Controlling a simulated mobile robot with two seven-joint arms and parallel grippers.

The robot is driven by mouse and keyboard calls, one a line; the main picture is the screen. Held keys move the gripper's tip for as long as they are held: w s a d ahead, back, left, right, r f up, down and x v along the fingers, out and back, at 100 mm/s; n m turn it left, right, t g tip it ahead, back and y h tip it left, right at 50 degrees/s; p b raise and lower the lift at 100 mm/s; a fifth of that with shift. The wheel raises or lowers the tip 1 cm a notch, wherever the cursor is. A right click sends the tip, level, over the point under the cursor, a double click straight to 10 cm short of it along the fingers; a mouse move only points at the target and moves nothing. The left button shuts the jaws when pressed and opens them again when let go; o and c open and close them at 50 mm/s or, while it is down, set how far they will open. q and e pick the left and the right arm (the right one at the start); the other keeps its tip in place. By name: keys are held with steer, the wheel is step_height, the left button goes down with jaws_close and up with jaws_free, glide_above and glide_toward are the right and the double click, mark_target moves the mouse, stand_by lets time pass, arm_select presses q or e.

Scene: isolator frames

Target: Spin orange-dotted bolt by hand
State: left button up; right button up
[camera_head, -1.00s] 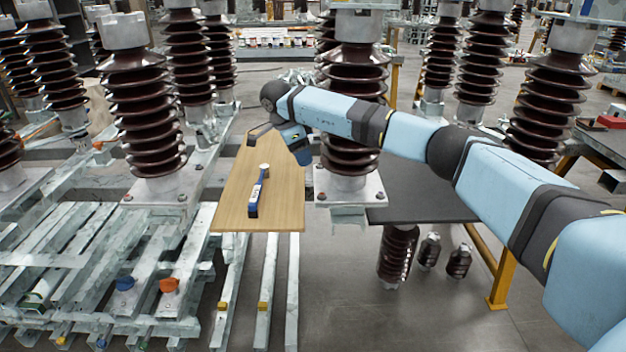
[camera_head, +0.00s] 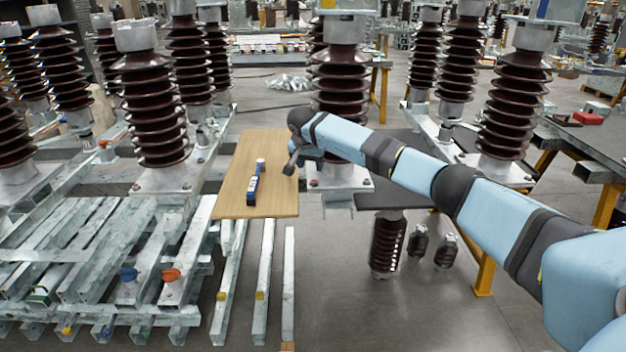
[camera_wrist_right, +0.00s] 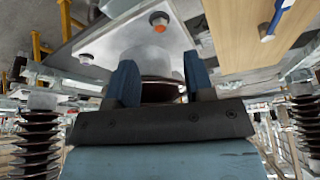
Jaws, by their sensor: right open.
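In the right wrist view, a bolt with an orange dot (camera_wrist_right: 158,20) stands at the edge of a light metal base plate (camera_wrist_right: 115,30), near the wooden board. A small orange-red spot on a bolt (camera_head: 313,183) shows on the central insulator's base plate in the head view; I cannot tell if it is the same bolt. My right gripper (camera_wrist_right: 160,78) is open, with its two blue fingers apart and the insulator's grey metal foot seen between and beyond them. In the head view the right gripper (camera_head: 291,163) is over the board's right edge, small and partly hidden. My left gripper is not in view.
The wooden board (camera_head: 230,205) carries a blue-and-white tool (camera_head: 253,187). The central brown insulator (camera_head: 340,90) stands close to my right arm. A dark table (camera_head: 395,192) is to its right.

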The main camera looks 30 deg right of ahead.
mark_target(314, 181)
steer(key=x, duration=0.7)
steer(key=shift+f+b, duration=0.1)
steer(key=shift+b, duration=0.2)
jaws_close()
